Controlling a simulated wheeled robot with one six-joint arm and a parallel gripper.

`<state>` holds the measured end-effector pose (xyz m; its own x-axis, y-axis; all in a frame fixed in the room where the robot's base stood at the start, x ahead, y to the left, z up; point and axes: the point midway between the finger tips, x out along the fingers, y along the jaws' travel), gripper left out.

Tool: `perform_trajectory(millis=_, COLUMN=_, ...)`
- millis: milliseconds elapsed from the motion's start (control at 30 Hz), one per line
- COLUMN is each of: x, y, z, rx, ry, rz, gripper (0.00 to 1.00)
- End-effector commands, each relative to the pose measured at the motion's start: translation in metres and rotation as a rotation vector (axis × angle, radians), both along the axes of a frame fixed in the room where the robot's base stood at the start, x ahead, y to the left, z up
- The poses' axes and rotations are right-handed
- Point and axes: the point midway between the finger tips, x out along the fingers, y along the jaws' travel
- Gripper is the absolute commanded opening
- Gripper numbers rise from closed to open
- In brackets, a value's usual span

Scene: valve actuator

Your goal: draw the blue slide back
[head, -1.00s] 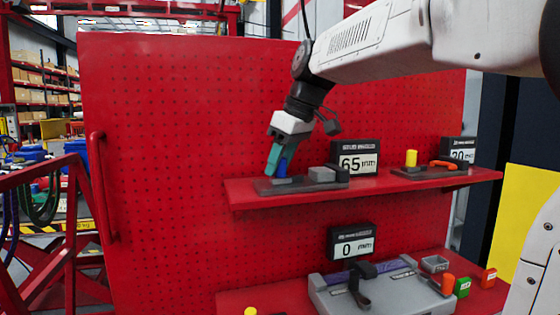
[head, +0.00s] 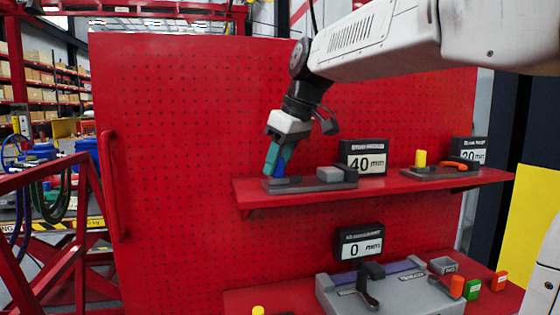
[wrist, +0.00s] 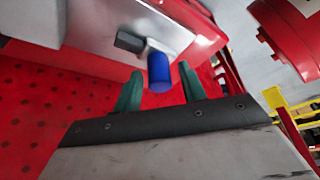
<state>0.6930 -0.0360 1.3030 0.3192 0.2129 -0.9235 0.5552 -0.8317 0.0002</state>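The blue slide (head: 280,171) shows as a small blue knob at the left end of a grey track (head: 310,184) on the upper red shelf. In the wrist view the blue slide (wrist: 159,74) is a short upright cylinder. My gripper (head: 274,169) reaches down at it, with its teal fingers close to the knob and partly hiding it. In the wrist view my gripper (wrist: 160,84) has its fingers apart, one on each side of the knob, with visible gaps. The display (head: 363,158) behind the track reads 40 mm.
To the right on the upper shelf (head: 400,182) stand a yellow knob (head: 420,159) and an orange handle (head: 460,165) with their own display. The lower shelf holds a grey device (head: 400,295) whose display (head: 358,245) reads 0 mm. A red pegboard (head: 190,130) stands behind.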

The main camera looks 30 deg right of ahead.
Motion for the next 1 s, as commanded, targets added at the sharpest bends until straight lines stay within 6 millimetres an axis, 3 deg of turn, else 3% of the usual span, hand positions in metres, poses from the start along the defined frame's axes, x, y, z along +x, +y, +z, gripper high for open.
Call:
perform_trajectory(millis=333, x=-0.001, y=-0.001, z=0.003, rx=-0.001, ry=-0.001, rz=0.0, gripper=0.45)
perform_trajectory(millis=700, x=-0.019, y=-0.013, z=0.056, rx=0.0, ry=-0.003, rz=-0.001, gripper=0.45)
perform_trajectory(millis=1000, x=-0.025, y=-0.017, z=0.072, rx=0.0, ry=0.001, rz=0.0, gripper=0.45)
